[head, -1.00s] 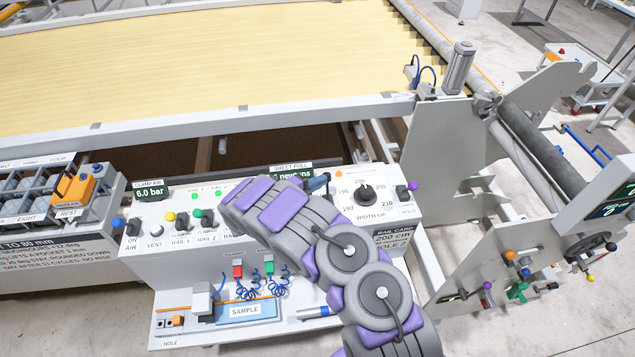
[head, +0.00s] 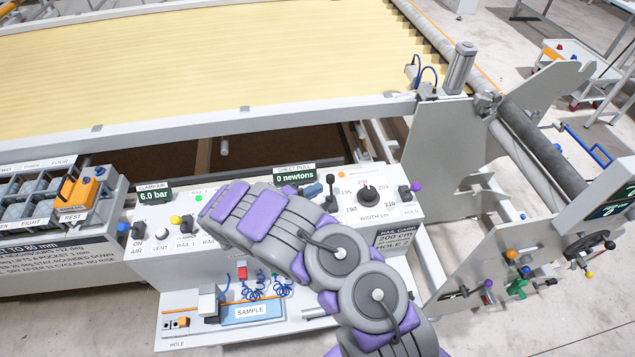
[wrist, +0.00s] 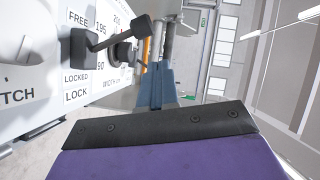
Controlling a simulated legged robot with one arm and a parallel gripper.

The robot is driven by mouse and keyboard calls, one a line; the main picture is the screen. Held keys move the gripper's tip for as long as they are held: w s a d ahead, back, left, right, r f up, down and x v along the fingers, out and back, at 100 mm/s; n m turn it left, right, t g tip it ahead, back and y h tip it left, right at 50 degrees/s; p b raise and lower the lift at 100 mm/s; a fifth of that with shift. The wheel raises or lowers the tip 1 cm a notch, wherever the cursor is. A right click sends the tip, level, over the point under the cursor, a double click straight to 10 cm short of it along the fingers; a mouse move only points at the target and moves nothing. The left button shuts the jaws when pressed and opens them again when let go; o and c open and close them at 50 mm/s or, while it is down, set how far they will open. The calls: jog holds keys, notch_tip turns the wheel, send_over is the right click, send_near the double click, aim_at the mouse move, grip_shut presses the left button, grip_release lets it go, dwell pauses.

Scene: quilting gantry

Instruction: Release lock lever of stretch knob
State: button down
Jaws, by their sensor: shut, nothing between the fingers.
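The lock lever (head: 330,183) is a black handle on the grey control panel (head: 405,235), left of the width dial (head: 368,194). My gripper (head: 313,190) has blue fingers, shut and empty. In the wrist view the fingertips (wrist: 158,72) are right of and below the lever, apparently apart from it.
The sheet pull display (head: 294,176) reads 0 newtons. A purple-tipped lever (head: 410,189) stands right of the width dial. Left are a yellow knob (head: 176,220) and a blue knob (head: 122,228). A sample shelf (head: 180,344) juts out below the panel.

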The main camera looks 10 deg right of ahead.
jog(key=shift+r+v, duration=0.35)
jog(key=shift+v, duration=3.85)
jog(key=s+d+r+m+g+h+b, duration=0.1)
jog(key=s+d+r+m+g+b, duration=0.15)
jog(key=d+r+m+g, duration=0.5)
jog(key=s+d+r+m+g+y+b, duration=0.3)
jog(key=s+d+r+m, duration=0.4)
jog(key=s+d+m, duration=0.75)
jog(key=s+a+m+g+y+b, duration=0.2)
jog(key=s+m+y, duration=0.4)
jog(key=s+m, duration=0.55)
jog(key=s+a+f+m+t+y+b, duration=0.1)
jog(key=s+a+m+t+y+b, duration=0.1)
jog(key=s+a+m+y, duration=0.4)
jog(key=s+a+m+b, duration=0.1)
jog(key=s+a+m, duration=0.1)
jog(key=s+m, duration=0.3)
jog(key=shift+a+f+t, duration=0.3)
jog(key=shift+f+t, duration=0.05)
jog(key=shift+s, duration=0.1)
